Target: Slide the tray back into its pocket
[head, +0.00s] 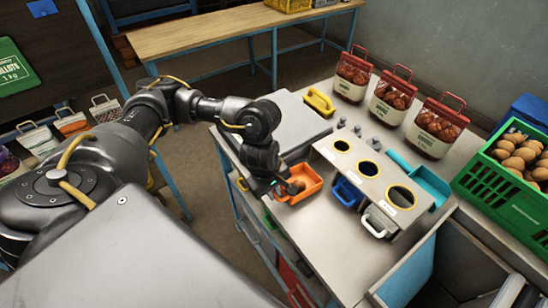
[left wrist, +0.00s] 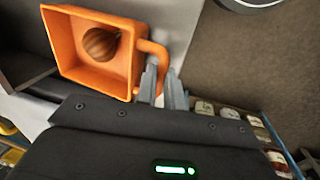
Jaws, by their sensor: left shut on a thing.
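The orange tray (head: 309,178) is out in front of the left end of a grey sorting box (head: 352,165) with several yellow-ringed round holes. My left gripper (head: 281,190) is at the tray's near left side. In the left wrist view, the gripper (left wrist: 163,82) is shut on the handle (left wrist: 157,50) of the orange tray (left wrist: 70,22). One brown onion (left wrist: 101,43) lies in the tray. A blue tray (head: 347,193) and a light grey tray (head: 377,222) sit at the box's front. The inside of the orange tray's pocket is hidden. My right gripper is not in view.
Several red-handled onion sacks (head: 394,97) stand along the back. A green crate (head: 495,192) of onions is on the right. A yellow-handled item (head: 320,102) lies at back left. The metal front counter is clear.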

